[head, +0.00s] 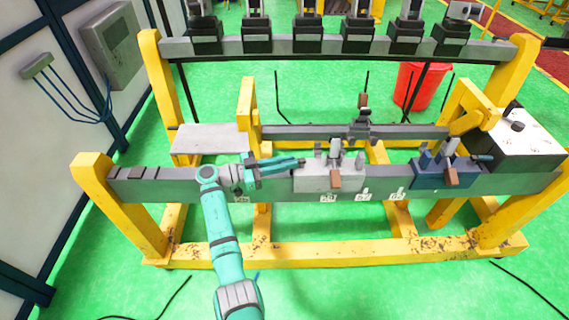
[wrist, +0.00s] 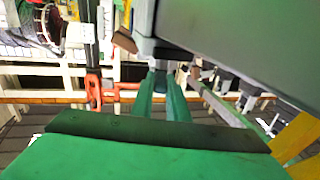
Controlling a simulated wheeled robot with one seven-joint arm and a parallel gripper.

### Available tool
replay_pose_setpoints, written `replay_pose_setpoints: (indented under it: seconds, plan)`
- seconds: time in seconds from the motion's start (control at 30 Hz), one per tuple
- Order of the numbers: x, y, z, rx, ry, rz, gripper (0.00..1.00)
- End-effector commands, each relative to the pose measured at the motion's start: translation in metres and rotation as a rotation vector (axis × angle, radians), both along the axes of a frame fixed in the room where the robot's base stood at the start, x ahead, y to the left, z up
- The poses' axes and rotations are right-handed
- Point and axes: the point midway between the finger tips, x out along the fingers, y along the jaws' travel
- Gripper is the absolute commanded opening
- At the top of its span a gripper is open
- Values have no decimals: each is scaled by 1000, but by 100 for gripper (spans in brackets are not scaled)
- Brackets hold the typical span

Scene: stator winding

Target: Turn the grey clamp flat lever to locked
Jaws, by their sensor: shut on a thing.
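The grey clamp (head: 312,180) sits on the front beam, right of its middle. It has upright metal parts on top and a brown block (head: 335,179) on its front face. My gripper (head: 301,162) comes in from the left, level, with its fingertips at the clamp's upper left side. In the wrist view my gripper's two green fingers (wrist: 161,76) are close together and meet a grey part under the large grey body. They are shut on the clamp's flat lever, which the fingertips mostly hide. Its exact angle cannot be told.
A blue clamp (head: 428,174) with a brown block stands farther right on the front beam (head: 160,187). A pale plate (head: 210,139) lies behind my forearm. Yellow posts (head: 95,185) bound the frame. A middle beam (head: 300,132) carries another clamp (head: 362,125). A red bin (head: 420,85) stands behind.

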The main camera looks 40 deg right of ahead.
Motion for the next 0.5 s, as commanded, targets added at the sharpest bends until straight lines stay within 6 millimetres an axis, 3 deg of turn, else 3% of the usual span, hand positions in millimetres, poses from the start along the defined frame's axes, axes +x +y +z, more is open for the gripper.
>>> replay_pose_setpoints:
  seconds: [0.27,0.3,0.33,0.5]
  plan:
    - [-3,-1,-4,7,3,-5,0]
    - [-2,-1,-4,7,3,-5,24]
    - [-2,-1,-4,6,2,-4,31]
    - [-1,0,-2,4,2,-2,33]
